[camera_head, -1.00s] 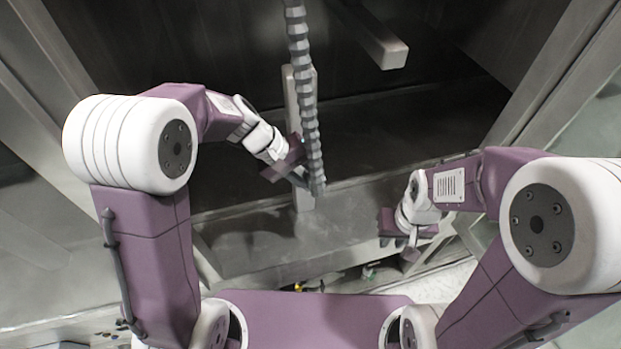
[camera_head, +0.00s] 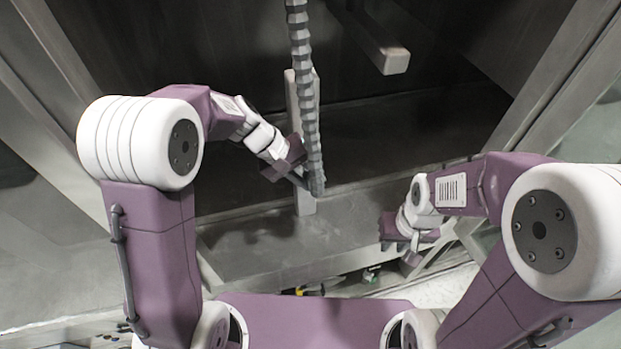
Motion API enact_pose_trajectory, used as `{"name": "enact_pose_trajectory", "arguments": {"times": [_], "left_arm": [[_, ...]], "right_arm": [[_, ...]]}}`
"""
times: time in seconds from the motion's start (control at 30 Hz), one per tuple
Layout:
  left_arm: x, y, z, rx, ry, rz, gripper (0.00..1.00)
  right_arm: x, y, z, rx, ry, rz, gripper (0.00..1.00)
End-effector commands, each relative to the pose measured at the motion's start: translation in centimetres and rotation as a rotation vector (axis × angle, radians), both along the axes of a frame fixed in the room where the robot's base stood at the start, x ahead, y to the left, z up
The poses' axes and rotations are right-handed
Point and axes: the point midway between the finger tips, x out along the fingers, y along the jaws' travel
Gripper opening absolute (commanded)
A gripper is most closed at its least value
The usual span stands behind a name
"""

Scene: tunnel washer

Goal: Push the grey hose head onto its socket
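The grey ribbed hose (camera_head: 306,95) hangs down from the top of the view, in front of a pale upright post. Its lower end, the hose head (camera_head: 317,186), is near the foot of the post. My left gripper (camera_head: 303,176) is at the hose just above its lower end, partly hidden behind it; I cannot tell whether its fingers close on it. My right gripper (camera_head: 402,249) is lower right, away from the hose, with its fingers too small to read. I cannot make out the socket.
The pale post (camera_head: 304,205) stands behind the hose. A grey beam (camera_head: 378,45) juts out at upper right. A grey ledge (camera_head: 270,240) runs across below the dark recess. Small yellow and green items (camera_head: 300,291) lie below the ledge.

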Motion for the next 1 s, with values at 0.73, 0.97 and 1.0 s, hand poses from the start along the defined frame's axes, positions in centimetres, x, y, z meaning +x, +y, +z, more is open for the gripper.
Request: {"name": "enact_pose_trajectory", "arguments": {"times": [0.73, 0.97, 1.0], "left_arm": [[0.75, 0.23, 0.03, 0.0, 0.0, 0.0, 0.0], [0.73, 0.22, 0.03, 0.0, 0.0, 0.0, 0.55], [0.73, 0.22, 0.03, 0.0, 0.0, 0.0, 0.55]], "right_arm": [[0.01, 0.0, 0.23, 0.0, 0.0, 0.0, 0.23], [0.0, 0.0, 0.23, 0.0, 0.0, 0.0, 0.23], [0.0, 0.0, 0.23, 0.0, 0.0, 0.0, 0.23]]}}
